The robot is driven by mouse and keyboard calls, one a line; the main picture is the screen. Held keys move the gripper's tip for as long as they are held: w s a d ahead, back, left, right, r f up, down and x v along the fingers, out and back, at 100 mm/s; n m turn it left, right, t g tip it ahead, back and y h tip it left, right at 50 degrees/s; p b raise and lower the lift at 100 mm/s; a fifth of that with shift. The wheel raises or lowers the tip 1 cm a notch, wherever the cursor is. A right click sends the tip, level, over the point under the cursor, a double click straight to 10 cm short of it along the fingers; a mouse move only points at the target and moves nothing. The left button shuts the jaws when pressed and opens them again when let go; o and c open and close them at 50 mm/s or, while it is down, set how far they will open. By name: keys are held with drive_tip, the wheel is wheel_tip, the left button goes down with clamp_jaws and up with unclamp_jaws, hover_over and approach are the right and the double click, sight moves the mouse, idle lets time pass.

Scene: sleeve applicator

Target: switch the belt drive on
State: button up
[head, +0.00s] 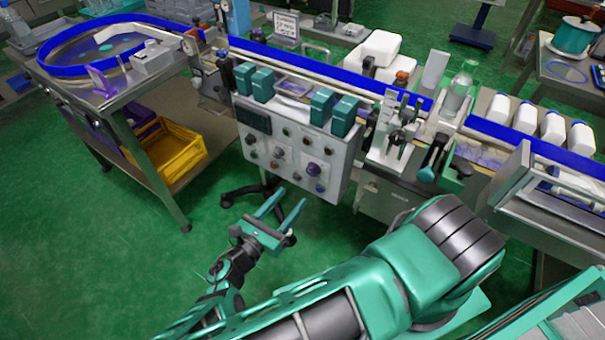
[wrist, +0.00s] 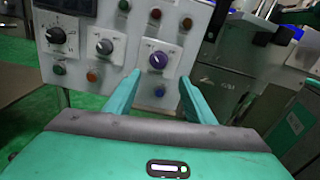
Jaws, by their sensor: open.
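A light control panel (head: 340,160) hangs on the front of the conveyor machine and fills the upper part of the wrist view. It carries a black scaled dial (wrist: 57,36), a grey knob (wrist: 104,47) and a purple knob (wrist: 158,60) on a white plate, also visible in the head view (head: 313,169). A small blue-purple button (wrist: 160,91) sits below the purple knob. Labels are too small to read, so I cannot tell which control is the belt drive. My gripper (head: 293,196) is open and empty in front of the panel; its fingers point toward the purple knob.
A cart with a round blue-rimmed table (head: 60,70) and yellow crate (head: 178,152) is at left.

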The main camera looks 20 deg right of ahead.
sight(310, 173)
drive_tip(key=x, duration=1)
drive_tip(key=shift+w, duration=0.3)
drive_tip(key=c, duration=1.1)
